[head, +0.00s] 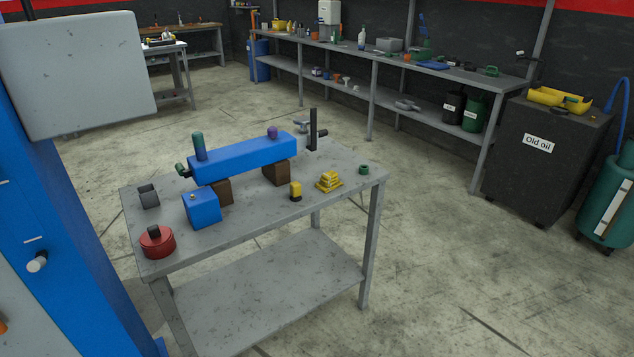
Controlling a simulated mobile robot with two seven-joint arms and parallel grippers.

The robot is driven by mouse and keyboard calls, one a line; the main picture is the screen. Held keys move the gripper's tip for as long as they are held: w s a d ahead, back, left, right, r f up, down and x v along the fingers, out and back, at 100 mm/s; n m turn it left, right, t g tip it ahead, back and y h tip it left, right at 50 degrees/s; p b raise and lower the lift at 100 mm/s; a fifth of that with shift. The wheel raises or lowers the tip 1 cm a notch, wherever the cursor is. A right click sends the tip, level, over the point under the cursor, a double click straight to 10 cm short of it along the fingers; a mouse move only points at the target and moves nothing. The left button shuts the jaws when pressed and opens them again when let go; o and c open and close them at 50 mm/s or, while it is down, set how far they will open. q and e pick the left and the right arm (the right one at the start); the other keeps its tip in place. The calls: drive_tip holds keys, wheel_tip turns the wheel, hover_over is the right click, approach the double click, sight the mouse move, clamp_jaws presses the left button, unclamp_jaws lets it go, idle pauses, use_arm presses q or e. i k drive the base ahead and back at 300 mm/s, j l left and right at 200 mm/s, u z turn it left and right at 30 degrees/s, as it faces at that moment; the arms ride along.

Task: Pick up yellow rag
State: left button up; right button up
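A small yellow stacked, layered thing (329,181) lies on the right part of the grey metal table (275,227). It may be the folded yellow rag, but it is too small to be sure. A small upright yellow piece with a dark base (295,191) stands just left of it. Neither of my grippers is in the head view.
The table also holds a long blue block (245,158) on brown supports, a blue cube (202,208), a red round container (157,243) and a green ring (364,169). A dark "Old oil" cabinet (538,170) stands right. Open floor lies between.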

sight(329, 181)
drive_tip(key=i+l+u, duration=0.15)
drive_tip(key=u, duration=0.25)
drive_tip(key=i+l+u, duration=0.3)
drive_tip(key=u, duration=0.15)
drive_tip(key=i+l+u, duration=0.1)
drive_tip(key=i+l, duration=0.2)
drive_tip(key=l, duration=0.15)
drive_tip(key=i+l+u, duration=0.1)
drive_tip(key=i+l, duration=0.2)
drive_tip(key=l, duration=0.15)
